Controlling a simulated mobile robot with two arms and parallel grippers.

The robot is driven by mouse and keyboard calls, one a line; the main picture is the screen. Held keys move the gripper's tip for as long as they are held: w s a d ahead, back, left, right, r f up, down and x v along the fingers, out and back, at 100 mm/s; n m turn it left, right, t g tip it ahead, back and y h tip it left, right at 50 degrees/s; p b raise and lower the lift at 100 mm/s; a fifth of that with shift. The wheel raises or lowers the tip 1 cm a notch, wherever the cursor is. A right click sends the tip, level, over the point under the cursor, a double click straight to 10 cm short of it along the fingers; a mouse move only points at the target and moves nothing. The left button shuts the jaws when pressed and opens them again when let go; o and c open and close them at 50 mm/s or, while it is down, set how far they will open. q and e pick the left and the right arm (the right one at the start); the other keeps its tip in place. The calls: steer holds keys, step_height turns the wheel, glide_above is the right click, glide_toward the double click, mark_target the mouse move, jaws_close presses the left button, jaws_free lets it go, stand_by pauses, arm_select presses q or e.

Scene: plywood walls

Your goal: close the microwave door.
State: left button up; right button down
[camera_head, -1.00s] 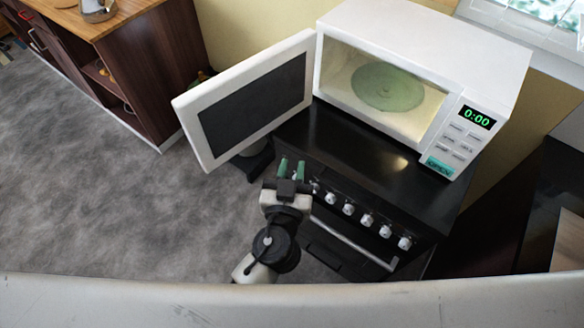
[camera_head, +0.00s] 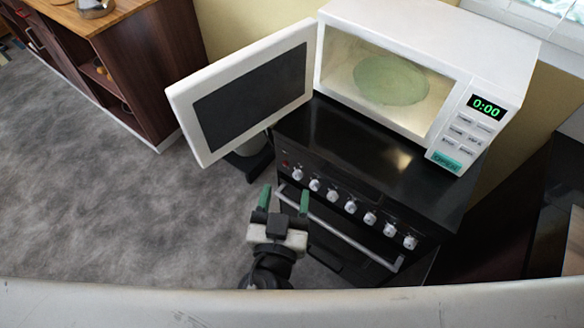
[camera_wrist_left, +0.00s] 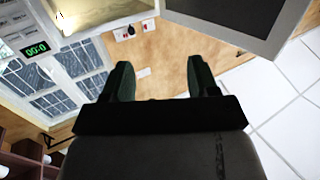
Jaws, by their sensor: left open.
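The white microwave (camera_head: 440,50) stands on the black stove with its front facing me. Its door (camera_head: 250,90), a white frame with a dark panel, is swung wide open to the left. A round green plate (camera_head: 390,80) shows inside the lit cavity. My left gripper (camera_head: 284,200) is open and empty, in front of the stove and below the door, apart from both. In the left wrist view, the open fingers (camera_wrist_left: 158,80) show with nothing between them, and part of the door (camera_wrist_left: 240,20) is at the upper right. My right gripper is not in view.
The black stove (camera_head: 340,145) has a row of knobs and a handle bar (camera_head: 340,230) close to my left gripper. A dark wooden cabinet (camera_head: 150,70) stands at the upper left. Grey floor (camera_head: 100,200) is clear on the left.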

arm_select(q)
steer(key=s+b, duration=0.1)
steer(key=s, duration=0.2)
steer(key=shift+a, duration=0.2)
